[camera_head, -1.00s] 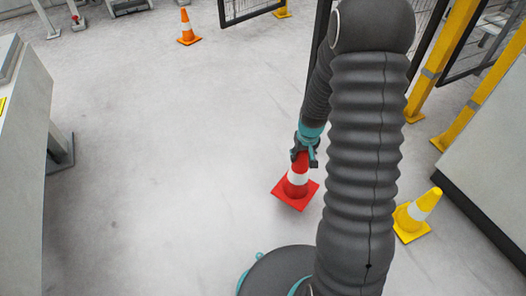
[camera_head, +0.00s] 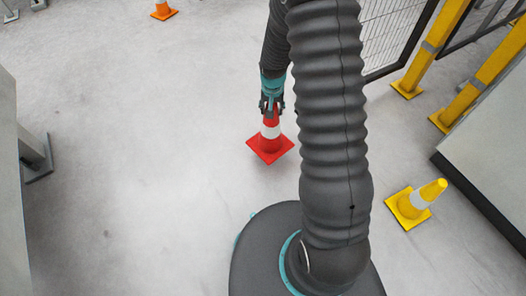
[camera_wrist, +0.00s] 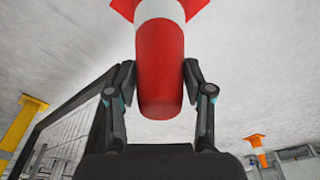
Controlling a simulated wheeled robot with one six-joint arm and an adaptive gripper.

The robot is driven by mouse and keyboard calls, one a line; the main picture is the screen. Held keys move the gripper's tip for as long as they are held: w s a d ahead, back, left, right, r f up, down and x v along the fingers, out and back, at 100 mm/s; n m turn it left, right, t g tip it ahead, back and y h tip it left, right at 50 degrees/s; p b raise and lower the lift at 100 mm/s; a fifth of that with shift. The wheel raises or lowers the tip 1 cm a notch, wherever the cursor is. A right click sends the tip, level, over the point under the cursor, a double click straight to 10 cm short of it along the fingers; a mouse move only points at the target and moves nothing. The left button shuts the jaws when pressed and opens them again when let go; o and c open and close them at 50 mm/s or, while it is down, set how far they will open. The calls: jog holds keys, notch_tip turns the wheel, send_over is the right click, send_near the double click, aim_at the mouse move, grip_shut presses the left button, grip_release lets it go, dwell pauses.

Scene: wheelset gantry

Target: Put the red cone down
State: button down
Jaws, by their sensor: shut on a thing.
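The red cone (camera_head: 270,143), with a white band and a square red base, is below my gripper (camera_head: 271,103) in the head view. My gripper is shut on the cone's top. The cone looks about upright; I cannot tell whether its base touches the floor. In the wrist view the red cone (camera_wrist: 160,65) is between the two fingers of my gripper (camera_wrist: 160,85), its tip toward the palm and its base cut off at the top edge.
A yellow cone (camera_head: 416,203) stands at the right beside a grey cabinet (camera_head: 490,155). An orange cone (camera_head: 163,11) is at the far left. Yellow posts (camera_head: 432,48) and mesh fencing (camera_head: 388,30) stand at the back right. The floor (camera_head: 130,150) to the left is clear.

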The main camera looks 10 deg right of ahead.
aim_at(264, 122)
jog(key=shift+w+a+r+m+p, duration=0.15)
jog(key=shift+w+a+m, duration=0.35)
jog(key=shift+a, duration=0.1)
jog(key=shift+w+a+r+m+p, duration=0.1)
jog(key=shift+w+a+m+p, duration=0.05)
jog(key=shift+w+a+m, duration=0.35)
jog(key=shift+a+f+b, duration=0.1)
jog(key=shift+f+b, duration=0.3)
jog(key=shift+f, duration=4.75)
jog(key=shift+c, duration=2.2)
grip_release()
jog(key=shift+r, duration=0.2)
